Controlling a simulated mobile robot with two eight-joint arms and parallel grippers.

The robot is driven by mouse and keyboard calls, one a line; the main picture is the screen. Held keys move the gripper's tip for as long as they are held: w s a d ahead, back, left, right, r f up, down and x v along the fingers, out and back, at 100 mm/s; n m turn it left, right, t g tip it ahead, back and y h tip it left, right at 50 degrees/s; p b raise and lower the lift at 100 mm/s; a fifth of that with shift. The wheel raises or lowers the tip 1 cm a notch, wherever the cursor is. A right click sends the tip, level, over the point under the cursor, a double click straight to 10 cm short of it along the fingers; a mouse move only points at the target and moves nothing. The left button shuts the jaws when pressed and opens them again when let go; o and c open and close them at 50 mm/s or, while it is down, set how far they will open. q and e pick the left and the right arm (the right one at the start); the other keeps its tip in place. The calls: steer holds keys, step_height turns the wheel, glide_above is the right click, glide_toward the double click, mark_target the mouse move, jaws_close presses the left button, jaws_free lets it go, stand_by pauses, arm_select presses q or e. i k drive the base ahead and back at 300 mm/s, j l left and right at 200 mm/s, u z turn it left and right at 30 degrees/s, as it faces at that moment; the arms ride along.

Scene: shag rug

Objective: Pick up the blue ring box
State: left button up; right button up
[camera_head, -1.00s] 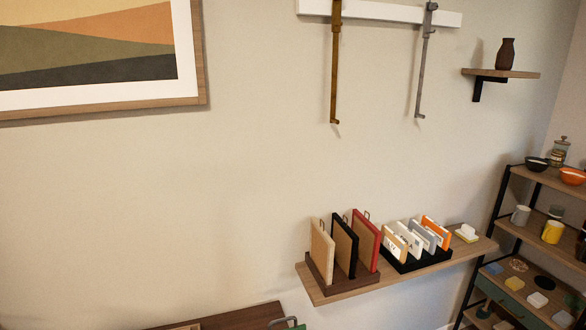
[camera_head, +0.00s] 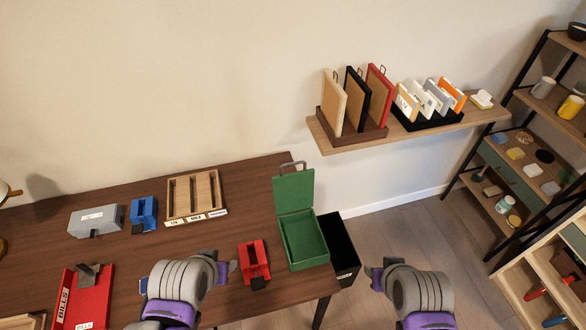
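A small blue box (camera_head: 144,212), which looks like the blue ring box, sits on the brown table at the left, with a dark tab at its front. It stands between a grey box and a wooden slotted tray. My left gripper (camera_head: 226,270) is over the table's front part, to the right of and nearer than the blue box, apart from it. My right gripper (camera_head: 374,274) is beyond the table's right end, over the floor. The fingertips are too unclear to tell open from shut, and I see nothing held.
On the table (camera_head: 120,255) are a grey box (camera_head: 95,220), slotted tray (camera_head: 195,193), red bills holder (camera_head: 85,300), small red box (camera_head: 253,260) and open green box (camera_head: 303,242). A black bin (camera_head: 340,245) stands beside it. A wall shelf (camera_head: 345,142) holds frames and cards.

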mark_target(144, 281)
steer(key=u, duration=1.95)
steer(key=k+j+u, duration=0.1)
steer(key=u, duration=0.3)
steer(key=i+j, duration=0.05)
steer(key=j, duration=0.05)
